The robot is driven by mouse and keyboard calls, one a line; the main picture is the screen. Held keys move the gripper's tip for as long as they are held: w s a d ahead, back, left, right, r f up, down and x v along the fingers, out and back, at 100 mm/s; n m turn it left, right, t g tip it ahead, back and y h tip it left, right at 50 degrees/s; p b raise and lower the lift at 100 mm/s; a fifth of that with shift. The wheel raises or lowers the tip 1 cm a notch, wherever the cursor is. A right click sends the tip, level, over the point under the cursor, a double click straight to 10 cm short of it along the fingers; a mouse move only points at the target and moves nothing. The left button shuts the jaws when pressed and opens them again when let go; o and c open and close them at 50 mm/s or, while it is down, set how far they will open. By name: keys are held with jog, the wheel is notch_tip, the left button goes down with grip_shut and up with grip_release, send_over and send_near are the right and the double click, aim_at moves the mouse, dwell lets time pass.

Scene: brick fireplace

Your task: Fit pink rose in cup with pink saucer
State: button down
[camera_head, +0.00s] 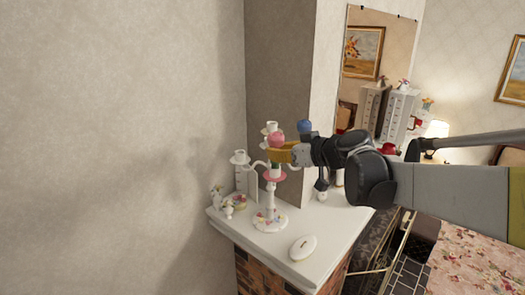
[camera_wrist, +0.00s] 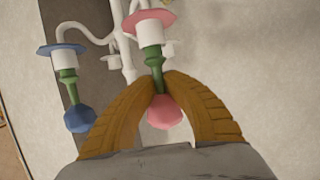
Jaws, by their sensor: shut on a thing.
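The pink rose (camera_wrist: 168,113) has a round pink head and a green stem. My gripper (camera_wrist: 160,83) is shut on it, its two tan fingers around the stem by the head. The rose also shows in the head view (camera_head: 277,140), above the candelabra, with my gripper (camera_head: 278,152) beside it. The white cup (camera_wrist: 149,33) with the pink saucer (camera_wrist: 163,17) is in line with the stem. The green stem base meets the cup's mouth; how deep it sits I cannot tell. The saucer shows in the head view (camera_head: 275,177) just below the rose.
The white candelabra (camera_head: 269,210) stands on a white mantel (camera_head: 268,245). A blue rose (camera_wrist: 80,119) is at the cup with a blue saucer (camera_wrist: 61,50), close left in the wrist view. Small figurines (camera_head: 226,205) and a white oval object (camera_head: 303,248) are nearby. A wall column is behind.

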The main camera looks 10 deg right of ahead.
jog(key=c, duration=1.4)
grip_release()
jog(key=shift+f, duration=0.1)
jog(key=shift+c, duration=0.2)
jog(key=shift+s, duration=0.1)
jog(key=v, duration=1.2)
